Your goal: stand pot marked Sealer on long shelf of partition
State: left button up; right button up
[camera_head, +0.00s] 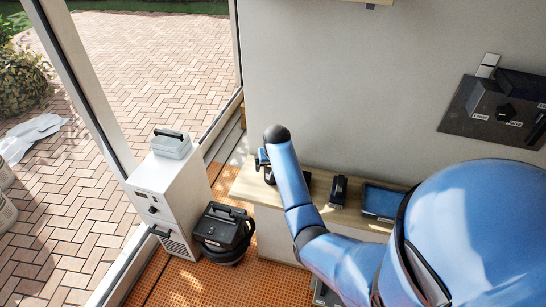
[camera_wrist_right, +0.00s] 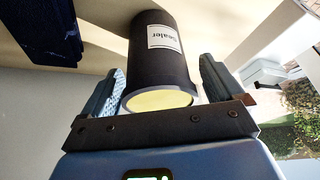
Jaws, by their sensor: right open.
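The pot marked Sealer (camera_wrist_right: 160,55) is a dark cylinder with a white label and a pale yellow end face in the right wrist view. My right gripper (camera_wrist_right: 160,92) is open, with one finger on each side of the pot and a visible gap at both sides. In the head view my right gripper (camera_head: 263,161) is at the left end of a low wooden-topped unit (camera_head: 243,186), mostly hidden by my own arm. A dark bit beneath it may be the pot. I cannot tell which surface is the partition's long shelf. My left gripper is not in view.
A black item (camera_head: 338,190) and a blue tray (camera_head: 382,201) are further right on the wooden top. A white cabinet (camera_head: 165,205) carrying a grey case (camera_head: 171,144) and a black toolbox-like machine (camera_head: 223,232) stand at left. A dark panel (camera_head: 468,112) is on the wall.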

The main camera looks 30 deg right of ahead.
jog(key=b+v, duration=0.1)
jog(key=v, duration=1)
jog(key=shift+d, duration=0.1)
